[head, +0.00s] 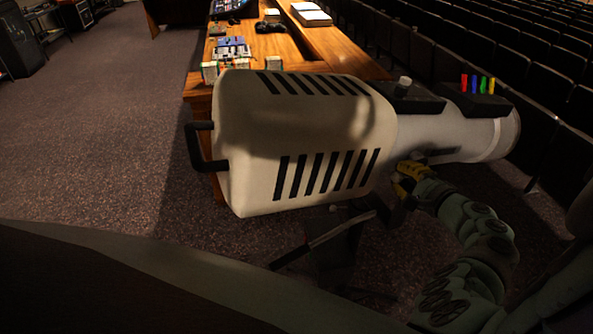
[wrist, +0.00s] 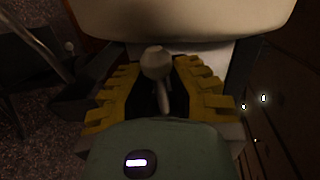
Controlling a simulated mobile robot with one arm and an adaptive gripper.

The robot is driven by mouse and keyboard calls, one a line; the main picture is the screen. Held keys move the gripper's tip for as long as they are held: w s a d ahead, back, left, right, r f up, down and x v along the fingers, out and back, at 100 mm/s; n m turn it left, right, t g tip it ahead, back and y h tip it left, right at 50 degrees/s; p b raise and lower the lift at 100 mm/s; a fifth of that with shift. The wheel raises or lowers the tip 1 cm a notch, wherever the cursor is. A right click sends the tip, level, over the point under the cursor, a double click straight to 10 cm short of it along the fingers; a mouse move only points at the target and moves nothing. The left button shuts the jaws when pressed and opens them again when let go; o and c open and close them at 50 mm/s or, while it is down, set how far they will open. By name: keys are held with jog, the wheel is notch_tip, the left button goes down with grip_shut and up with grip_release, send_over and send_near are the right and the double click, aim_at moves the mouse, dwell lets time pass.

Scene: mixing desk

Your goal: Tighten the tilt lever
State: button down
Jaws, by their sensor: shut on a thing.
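A large cream spotlight housing (head: 310,130) with black vent slots fills the middle of the head view, with a pale barrel (head: 455,135) at its right. My gripper (head: 408,178), with yellow fingers, is below the barrel, close to the housing's right end. In the wrist view, a short lever with a round pale knob (wrist: 156,62) stands between the yellow fingers of my gripper (wrist: 163,90). The gripper is shut on this lever. The fingers hide the lever in the head view, and its base is hidden in the wrist view.
A black bent handle (head: 196,147) sticks out of the housing's left end. A dark stand with a small pale knob (head: 335,208) is below the housing. A wooden desk (head: 345,48) stands behind. Seat rows (head: 500,40) fill the right; carpet (head: 100,130) is free at left.

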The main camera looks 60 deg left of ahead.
jog(key=c, duration=1.2)
grip_release()
jog(key=shift+s+a+f, duration=0.1)
jog(key=shift+s+a, duration=0.15)
jog(key=shift+s, duration=0.1)
jog(key=o, duration=0.4)
jog(key=shift+w+d, duration=0.1)
jog(key=shift+w, duration=0.05)
jog(key=shift+o, duration=0.2)
jog(key=shift+d, duration=0.1)
jog(key=v, duration=1.2)
jog(key=shift+w, duration=0.1)
